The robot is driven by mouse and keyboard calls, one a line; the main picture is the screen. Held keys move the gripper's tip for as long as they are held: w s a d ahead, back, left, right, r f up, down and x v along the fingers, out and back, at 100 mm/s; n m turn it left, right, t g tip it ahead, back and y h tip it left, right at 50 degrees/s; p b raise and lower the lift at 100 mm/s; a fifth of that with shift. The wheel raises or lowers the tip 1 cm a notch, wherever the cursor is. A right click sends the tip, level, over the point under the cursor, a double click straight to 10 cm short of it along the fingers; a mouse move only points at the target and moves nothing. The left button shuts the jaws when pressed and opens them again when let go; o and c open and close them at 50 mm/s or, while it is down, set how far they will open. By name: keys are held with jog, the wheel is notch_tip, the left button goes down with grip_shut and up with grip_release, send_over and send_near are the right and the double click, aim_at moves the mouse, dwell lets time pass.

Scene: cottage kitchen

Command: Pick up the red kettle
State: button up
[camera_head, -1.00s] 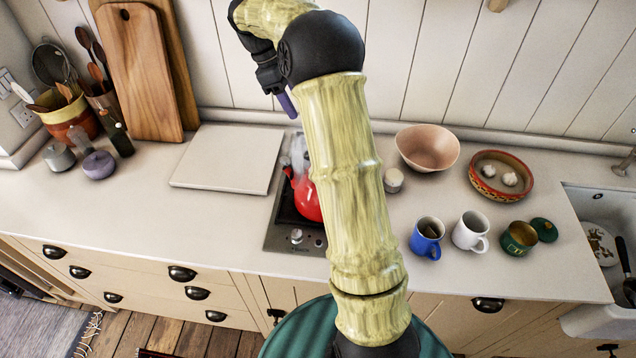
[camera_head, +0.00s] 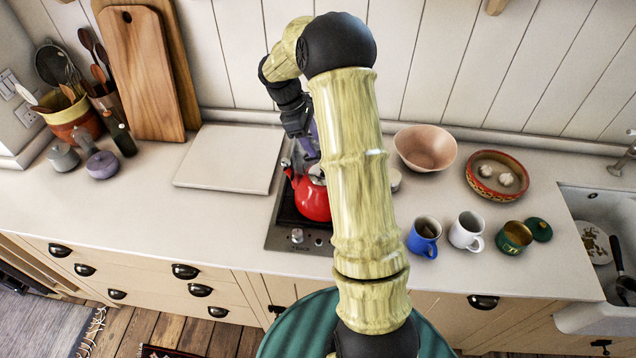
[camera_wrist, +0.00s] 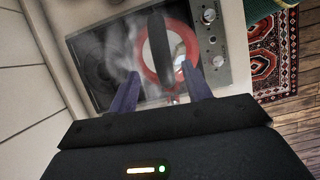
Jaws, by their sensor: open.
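The red kettle (camera_head: 312,199) stands on the dark hob (camera_head: 287,230), partly hidden behind my arm in the head view. In the wrist view the kettle (camera_wrist: 150,68) is seen from above, with its dark handle (camera_wrist: 159,52) crossing over it and steam beside it. My gripper (camera_wrist: 158,90) is open. Its two purple fingers lie on either side of the handle's line, and the handle's near end shows between them. In the head view the gripper (camera_head: 308,145) is just above the kettle's far side. I cannot tell whether the fingers touch the handle.
A pale board (camera_head: 230,158) lies left of the hob. To the right are a pink bowl (camera_head: 426,147), a blue mug (camera_head: 424,236), a white mug (camera_head: 467,231), a green pot (camera_head: 514,237) and a patterned bowl (camera_head: 480,186). The counter left of the hob's front is clear.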

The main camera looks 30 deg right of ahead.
jog(key=shift+a+p+x, duration=0.1)
jog(key=shift+p+x, duration=0.65)
jog(key=shift+x, duration=0.55)
jog(key=shift+a+p+x, duration=0.15)
jog(key=shift+p+x, duration=0.55)
jog(key=shift+x, duration=0.6)
jog(key=shift+s, duration=0.1)
jog(key=shift+c, duration=0.2)
grip_shut()
jog(key=shift+r, duration=0.1)
